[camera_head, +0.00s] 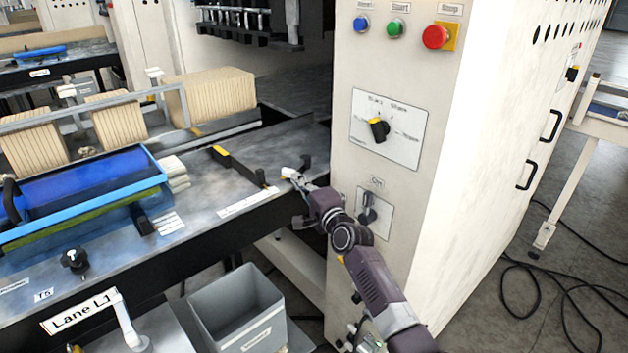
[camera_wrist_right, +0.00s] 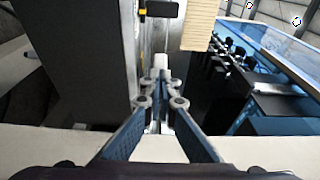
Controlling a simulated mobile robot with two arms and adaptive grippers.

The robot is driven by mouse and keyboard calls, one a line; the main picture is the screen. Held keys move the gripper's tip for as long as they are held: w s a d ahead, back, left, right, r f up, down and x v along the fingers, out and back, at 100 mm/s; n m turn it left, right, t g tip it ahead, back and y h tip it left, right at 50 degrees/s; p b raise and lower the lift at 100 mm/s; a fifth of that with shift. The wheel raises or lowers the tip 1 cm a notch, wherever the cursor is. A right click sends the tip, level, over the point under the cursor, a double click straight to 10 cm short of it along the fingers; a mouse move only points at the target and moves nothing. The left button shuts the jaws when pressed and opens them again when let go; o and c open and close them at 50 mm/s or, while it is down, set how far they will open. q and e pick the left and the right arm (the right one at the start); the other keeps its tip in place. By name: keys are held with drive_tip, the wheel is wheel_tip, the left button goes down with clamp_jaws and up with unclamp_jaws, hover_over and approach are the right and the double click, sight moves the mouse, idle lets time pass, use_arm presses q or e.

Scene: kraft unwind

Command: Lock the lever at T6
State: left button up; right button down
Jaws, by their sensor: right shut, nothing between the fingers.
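My right gripper (camera_head: 290,174) reaches in over the front edge of the grey machine table, close to the control cabinet. It is shut and empty; the wrist view shows its fingertips (camera_wrist_right: 160,66) together. A black bar lever with a yellow end (camera_head: 238,166) lies on the table just left of the gripper, apart from it. A yellow and black part also shows at the top of the wrist view (camera_wrist_right: 143,14). A small black upright post (camera_head: 305,163) stands just beyond the gripper. I cannot read a T6 label; a T5 label (camera_head: 43,294) is at the lower left.
The white control cabinet (camera_head: 385,210) stands close on the right, with a rotary switch (camera_head: 378,130) and a key switch (camera_head: 368,208). A black knob (camera_head: 75,261) sits near T5. A grey bin (camera_head: 237,308) stands below the table. Paper stacks (camera_head: 212,95) are at the back.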

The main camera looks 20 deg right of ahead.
sight(287, 188)
drive_tip(key=shift+w+a, duration=0.4)
drive_tip(key=shift+a, duration=0.2)
drive_tip(key=shift+w+a+f+b, duration=0.1)
drive_tip(key=shift+w+a+b, duration=0.25)
drive_tip(key=shift+w+a, duration=0.3)
use_arm(q)
drive_tip(key=shift+d+f, duration=0.3)
drive_tip(key=shift+d, duration=0.4)
use_arm(e)
drive_tip(key=shift+a, duration=0.15)
use_arm(q)
drive_tip(key=shift+a, duration=0.35)
use_arm(e)
drive_tip(key=shift+w, duration=0.1)
